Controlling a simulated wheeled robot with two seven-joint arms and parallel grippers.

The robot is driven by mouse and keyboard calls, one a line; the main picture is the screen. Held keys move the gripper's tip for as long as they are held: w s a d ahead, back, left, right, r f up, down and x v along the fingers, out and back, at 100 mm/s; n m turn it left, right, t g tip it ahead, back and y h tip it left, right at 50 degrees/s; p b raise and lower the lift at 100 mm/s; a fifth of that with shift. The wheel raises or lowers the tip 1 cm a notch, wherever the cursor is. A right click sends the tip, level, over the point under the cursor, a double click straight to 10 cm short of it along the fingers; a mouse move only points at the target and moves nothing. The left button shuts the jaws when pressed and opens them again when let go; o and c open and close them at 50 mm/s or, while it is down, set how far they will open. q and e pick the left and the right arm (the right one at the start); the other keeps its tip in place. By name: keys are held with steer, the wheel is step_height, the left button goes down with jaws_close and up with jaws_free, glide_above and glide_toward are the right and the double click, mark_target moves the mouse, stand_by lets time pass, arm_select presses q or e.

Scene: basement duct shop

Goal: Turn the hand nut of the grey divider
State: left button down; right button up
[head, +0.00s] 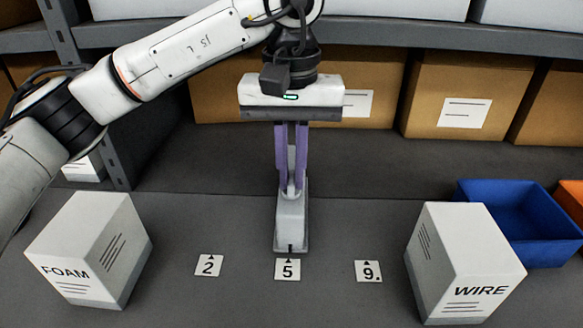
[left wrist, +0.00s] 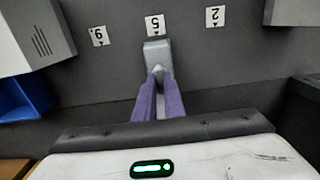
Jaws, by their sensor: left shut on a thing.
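The grey divider (head: 291,228) stands on the dark grey surface, with a dark mark at its front edge in line with the card marked 5 (head: 288,268). The left wrist view shows it too (left wrist: 157,50). My left gripper (head: 291,186) reaches down from above with its purple fingers shut on the light grey upper part of the divider. I take this part to be the hand nut; the fingers hide most of it. Cards marked 2 (head: 209,265) and 9 (head: 368,271) lie to either side. My right gripper is not in view.
A FOAM box (head: 88,250) stands at left and a WIRE box (head: 463,262) at right. A blue bin (head: 520,222) and an orange bin (head: 572,200) sit beyond WIRE. Cardboard boxes (head: 468,95) stand behind, under a shelf. The surface beside the divider is clear.

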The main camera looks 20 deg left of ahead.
mark_target(292, 177)
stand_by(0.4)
arm_select(q)
steer(key=c, duration=1.8)
jaws_free()
steer(key=shift+c, duration=0.2)
step_height(292, 177, up, 10)
steer(key=p, duration=0.1)
steer(key=shift+r, duration=0.2)
